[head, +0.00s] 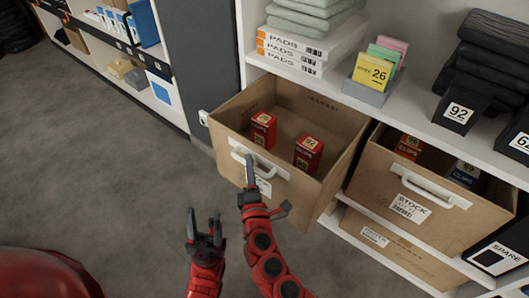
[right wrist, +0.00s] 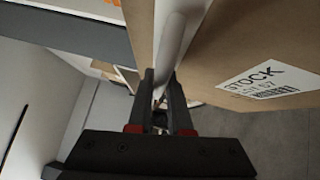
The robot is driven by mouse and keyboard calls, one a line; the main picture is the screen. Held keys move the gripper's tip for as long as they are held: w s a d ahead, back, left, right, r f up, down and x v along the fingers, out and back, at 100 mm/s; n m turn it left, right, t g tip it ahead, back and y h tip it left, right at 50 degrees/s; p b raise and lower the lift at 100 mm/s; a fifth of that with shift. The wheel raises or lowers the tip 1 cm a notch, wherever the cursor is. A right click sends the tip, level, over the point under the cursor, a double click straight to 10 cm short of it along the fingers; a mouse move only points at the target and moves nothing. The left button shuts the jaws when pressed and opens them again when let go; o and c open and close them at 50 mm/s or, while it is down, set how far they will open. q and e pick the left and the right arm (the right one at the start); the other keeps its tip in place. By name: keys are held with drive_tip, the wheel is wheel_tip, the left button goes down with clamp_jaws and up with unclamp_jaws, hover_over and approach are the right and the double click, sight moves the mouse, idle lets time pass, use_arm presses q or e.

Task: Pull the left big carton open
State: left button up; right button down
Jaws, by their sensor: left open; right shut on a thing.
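The left big carton (head: 300,191) is a brown box pulled well out of its shelf bay, its open top facing up. Two red boxes, one at the left (head: 263,130) and one at the right (head: 308,153), stand inside it. My right gripper (head: 250,172) is shut on the white handle (head: 269,167) on the carton's front. In the right wrist view the fingers (right wrist: 162,100) close around the white handle bar (right wrist: 172,45), beside the STOCK label (right wrist: 268,82). My left gripper (head: 205,222) is open and empty above the floor, left of my right arm.
A second brown carton (head: 425,196) with a white handle stands to the right, holding a red and a dark box. Pads, a card holder (head: 374,90) and dark bins (head: 455,115) are on the shelf above. The grey floor (head: 110,185) at left is clear.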

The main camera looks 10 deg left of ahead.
drive_tip(key=shift+s+a+f, duration=0.1)
drive_tip(key=shift+s+a, duration=0.4)
drive_tip(key=shift+s, duration=0.35)
drive_tip(key=shift+s+a, duration=0.5)
drive_tip(key=shift+s, duration=0.35)
drive_tip(key=c, duration=0.8)
unclamp_jaws()
drive_tip(key=shift+c, duration=0.2)
drive_tip(key=v, duration=1.7)
drive_tip(key=shift+s+d, duration=0.1)
drive_tip(key=shift+d, duration=0.05)
